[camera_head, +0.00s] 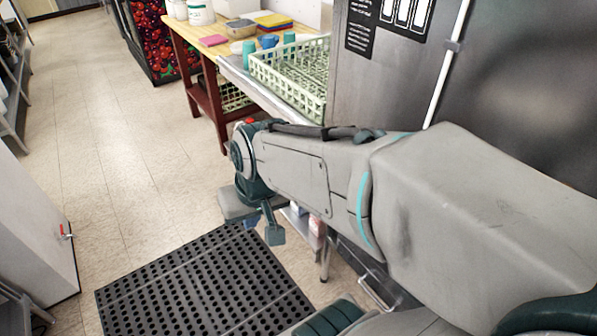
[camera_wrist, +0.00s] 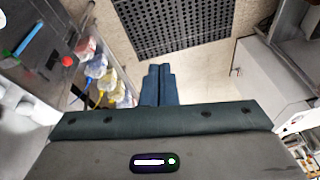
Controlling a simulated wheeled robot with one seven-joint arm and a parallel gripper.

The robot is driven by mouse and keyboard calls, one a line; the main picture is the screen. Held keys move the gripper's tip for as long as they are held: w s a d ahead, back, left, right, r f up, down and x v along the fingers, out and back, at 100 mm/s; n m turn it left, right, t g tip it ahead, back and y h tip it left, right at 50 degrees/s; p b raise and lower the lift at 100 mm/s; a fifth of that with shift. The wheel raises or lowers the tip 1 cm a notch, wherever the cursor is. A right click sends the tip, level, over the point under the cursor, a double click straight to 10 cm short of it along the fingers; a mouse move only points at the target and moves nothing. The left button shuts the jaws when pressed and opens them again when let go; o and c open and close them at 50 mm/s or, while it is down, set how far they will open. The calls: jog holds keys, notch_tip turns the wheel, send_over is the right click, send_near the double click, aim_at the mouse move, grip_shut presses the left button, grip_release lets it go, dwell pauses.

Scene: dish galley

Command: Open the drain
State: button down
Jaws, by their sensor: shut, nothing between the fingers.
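My gripper (camera_wrist: 159,72) is shut and empty, its two dark fingers side by side in the wrist view. In the head view my gripper (camera_head: 274,234) hangs low past the end of my arm, above the floor near the black mat. No drain can be made out with certainty. In the wrist view a red knob (camera_wrist: 67,60) sits on a grey metal box (camera_wrist: 42,62), left of the fingers and apart from them. In the head view my arm hides much of the area below the steel dishwasher (camera_head: 390,85).
A perforated black mat (camera_head: 205,285) lies on the floor. Bottles (camera_wrist: 96,68) with blue and yellow tubes stand left of my fingers. A white cabinet (camera_head: 35,235) with a red-tipped handle is at left. A green dish rack (camera_head: 290,75) sits on the counter. Open floor lies ahead.

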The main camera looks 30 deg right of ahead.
jog(key=w+d+f+m+t+h+p, duration=0.1)
jog(key=w+d+f+m+p, duration=0.1)
jog(key=w+f+m, duration=0.4)
jog(key=w+d+f+m+t+p, duration=0.1)
jog(key=w+d+f+m, duration=0.15)
jog(key=w+m, duration=0.4)
jog(key=s+d+f+m+g+h+p, duration=0.1)
jog(key=d+f+m+h, duration=0.1)
jog(key=d+h, duration=0.3)
jog(key=s+d+f+m+g+h+p, duration=0.1)
jog(key=s+d+f+m+g+h, duration=0.1)
jog(key=d, duration=0.9)
jog(key=f+m+h, duration=0.1)
jog(key=m+h, duration=0.1)
jog(key=h, duration=0.1)
jog(key=shift+s+m, duration=0.2)
jog(key=shift+m, duration=0.15)
jog(key=shift+d, duration=0.1)
jog(key=shift+w+d+f+b, duration=0.35)
jog(key=shift+d+f, duration=0.6)
jog(key=shift+f, duration=0.65)
jog(key=shift+w+d+f+b, duration=0.2)
jog(key=shift+w+d+f, duration=0.25)
jog(key=shift+d+f, duration=0.9)
jog(key=shift+w+d+f+b, duration=0.25)
jog(key=shift+w+d+f, duration=0.25)
jog(key=shift+f, duration=1.4)
